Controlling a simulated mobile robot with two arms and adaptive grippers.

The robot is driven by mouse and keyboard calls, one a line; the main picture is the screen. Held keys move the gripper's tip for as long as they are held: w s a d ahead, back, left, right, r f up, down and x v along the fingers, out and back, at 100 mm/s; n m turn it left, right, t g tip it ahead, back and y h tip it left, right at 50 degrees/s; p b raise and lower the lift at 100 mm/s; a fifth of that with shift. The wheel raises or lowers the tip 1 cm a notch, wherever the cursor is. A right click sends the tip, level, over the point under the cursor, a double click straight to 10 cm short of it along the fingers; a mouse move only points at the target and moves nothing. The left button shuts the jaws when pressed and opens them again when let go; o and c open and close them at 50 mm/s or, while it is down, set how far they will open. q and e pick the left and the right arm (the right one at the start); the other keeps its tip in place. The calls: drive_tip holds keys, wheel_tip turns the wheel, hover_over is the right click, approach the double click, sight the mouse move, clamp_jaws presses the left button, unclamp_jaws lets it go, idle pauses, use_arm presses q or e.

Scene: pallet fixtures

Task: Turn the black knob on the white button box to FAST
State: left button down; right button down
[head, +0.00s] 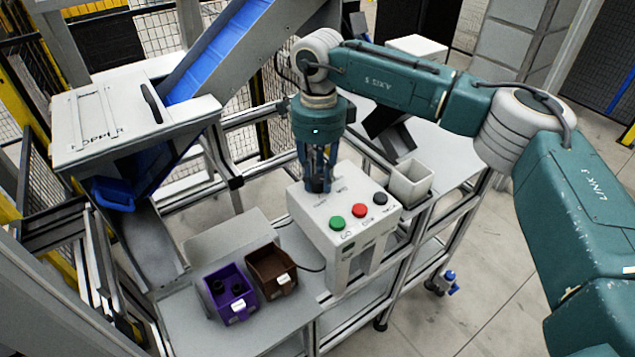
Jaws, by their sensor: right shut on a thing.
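The white button box (322,232) stands on the bench frame at the middle of the head view. Its top carries a green button (337,223), a red button (359,210) and a black button (380,198). My right gripper (319,187) points down at the back left part of the box top, with its fingers shut. My left gripper does not show.
A purple bin (232,300) and a brown bin (272,270) stand on the grey table left of the box. A white open container (409,183) is right of it. A white hopper (130,125) and a blue conveyor (215,52) stand at the back left.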

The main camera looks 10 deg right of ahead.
drive_tip(key=m+b, duration=0.2)
drive_tip(key=m, duration=0.4)
drive_tip(key=shift+w+d+m+b, duration=0.1)
drive_tip(key=shift+d+m+b, duration=0.05)
drive_tip(key=shift+m+b, duration=0.2)
drive_tip(key=m+b, duration=0.1)
drive_tip(key=m, duration=0.5)
drive_tip(key=shift+r+b, duration=0.1)
drive_tip(key=shift+b, duration=0.3)
drive_tip(key=c, duration=1.6)
unclamp_jaws()
drive_tip(key=shift+o, duration=0.8)
drive_tip(key=shift+s, duration=0.25)
